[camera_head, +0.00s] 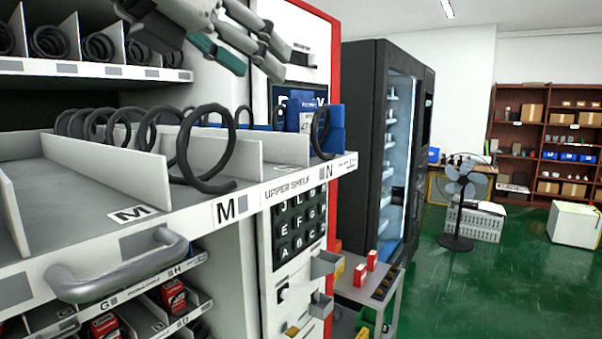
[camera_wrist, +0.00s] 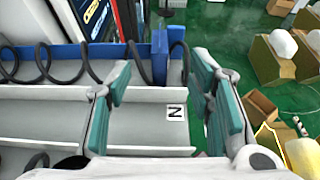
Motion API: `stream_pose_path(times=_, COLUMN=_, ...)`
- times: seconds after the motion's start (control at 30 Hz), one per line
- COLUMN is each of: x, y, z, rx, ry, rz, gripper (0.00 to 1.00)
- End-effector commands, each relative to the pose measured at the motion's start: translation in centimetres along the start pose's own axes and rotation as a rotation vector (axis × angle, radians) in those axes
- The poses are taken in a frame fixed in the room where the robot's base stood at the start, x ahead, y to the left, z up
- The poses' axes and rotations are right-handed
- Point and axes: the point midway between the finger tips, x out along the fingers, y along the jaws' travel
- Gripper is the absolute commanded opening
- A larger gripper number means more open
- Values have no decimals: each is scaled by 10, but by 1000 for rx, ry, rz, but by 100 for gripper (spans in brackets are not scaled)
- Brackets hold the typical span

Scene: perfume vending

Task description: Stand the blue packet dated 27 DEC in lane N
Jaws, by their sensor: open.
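Blue packets stand at the right end of the pulled-out upper shelf, near the N label (camera_head: 329,170). One blue packet (camera_head: 336,128) shows there beside a black coil, and it also shows in the wrist view (camera_wrist: 160,58). A second blue shape (camera_wrist: 177,50) is close on its right. I cannot read a date on either. The N card (camera_wrist: 175,112) lies on a grey lane floor, nearer my gripper than the packets and across a white divider. My gripper (camera_head: 243,62) is above the shelf, open and empty. In the wrist view its teal fingers straddle the N card.
The M label (camera_head: 230,207) and a shelf handle (camera_head: 120,267) are on the shelf front. Black coils (camera_head: 205,150) and thin dividers (camera_head: 105,165) rise from the shelf. A keypad panel (camera_head: 299,220) stands behind it. The green floor to the right is mostly open, with a fan (camera_head: 459,200).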

Motion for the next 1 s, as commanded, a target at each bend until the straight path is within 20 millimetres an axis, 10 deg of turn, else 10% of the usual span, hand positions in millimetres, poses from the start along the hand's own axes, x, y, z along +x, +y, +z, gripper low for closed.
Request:
stream_pose_path(times=0.27, x=63, y=-58, z=-26, rx=298, ry=148, rz=-54, gripper=48)
stream_pose_path(times=0.5, x=131, y=-173, z=-122, rx=1027, ry=434, rz=-282, gripper=48)
stream_pose_path(times=0.8, x=142, y=-260, z=-252, rx=2104, ry=632, rz=-718, gripper=48)
stream_pose_path(times=1.0, x=141, y=-272, z=-285, rx=2449, ry=652, rz=-869, gripper=48)
